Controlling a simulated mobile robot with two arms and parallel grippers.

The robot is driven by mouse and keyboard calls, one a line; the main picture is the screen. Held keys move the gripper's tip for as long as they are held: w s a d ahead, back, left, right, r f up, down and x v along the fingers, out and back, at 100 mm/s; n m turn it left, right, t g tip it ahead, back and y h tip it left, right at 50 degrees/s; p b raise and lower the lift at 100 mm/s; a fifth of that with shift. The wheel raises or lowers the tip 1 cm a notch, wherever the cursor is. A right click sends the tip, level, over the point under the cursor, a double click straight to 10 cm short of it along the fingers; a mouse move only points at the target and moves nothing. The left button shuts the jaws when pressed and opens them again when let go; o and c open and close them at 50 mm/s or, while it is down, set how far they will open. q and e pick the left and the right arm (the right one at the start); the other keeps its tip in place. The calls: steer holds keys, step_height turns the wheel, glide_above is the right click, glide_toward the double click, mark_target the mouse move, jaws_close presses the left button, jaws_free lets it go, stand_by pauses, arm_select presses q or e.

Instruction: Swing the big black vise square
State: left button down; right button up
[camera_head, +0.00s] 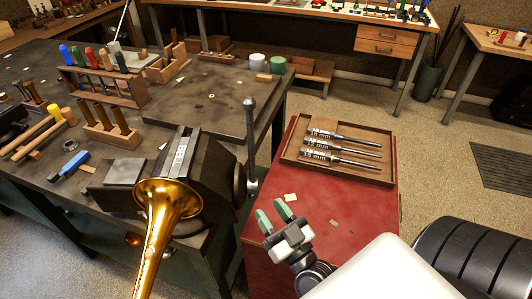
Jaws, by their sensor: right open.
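The big black vise (210,170) is mounted at the near right corner of the dark workbench. A brass horn bell (165,200) partly covers the vise's near left side. My right gripper (274,214), with green fingertips, is open and empty over the red cabinet top, right of and nearer than the vise, apart from it. My left gripper is not in view.
A red cabinet (350,215) stands right of the bench, with a wooden tray (291,151) of several screwdrivers on it. Tool racks, wooden mallets and a blue-handled tool (70,165) crowd the bench's left. Open floor lies beyond the cabinet.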

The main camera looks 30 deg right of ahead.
steer(key=m+t, duration=0.1)
glide_toward(254, 165)
steer(key=shift+h, duration=0.4)
steer(key=p+x, duration=0.3)
steer(key=x, duration=0.6)
steer(key=shift+w+a+r, duration=0.2)
steer(key=shift+w, duration=0.1)
steer(key=shift+w+r+p, duration=0.15)
steer(key=shift+w+p, duration=0.15)
steer(key=shift+w, duration=0.3)
steer(key=shift+c, duration=0.4)
jaws_close()
